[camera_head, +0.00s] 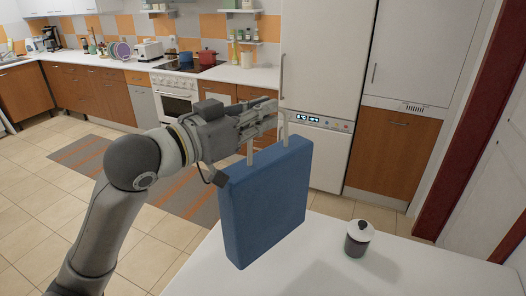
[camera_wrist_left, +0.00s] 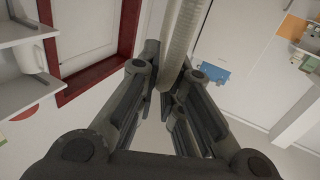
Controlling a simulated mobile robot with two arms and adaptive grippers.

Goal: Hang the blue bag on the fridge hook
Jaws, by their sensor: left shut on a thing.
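The blue bag (camera_head: 268,196) hangs upright by its pale handles (camera_head: 284,128) from my left gripper (camera_head: 268,112), above the white table. My left gripper is shut on a handle. In the left wrist view a pale handle strap (camera_wrist_left: 184,38) runs between the fingers of my left gripper (camera_wrist_left: 172,78). The tall white fridge (camera_head: 324,60) stands behind the bag, with a vertical door handle and a small display. The bag is in front of its lower part and apart from it, as far as I can tell. I cannot make out a hook. My right gripper is not in view.
A striped rug (camera_head: 140,175) covers part of the tiled floor. A counter with a stove and a red pot (camera_head: 207,57) runs along the back left.

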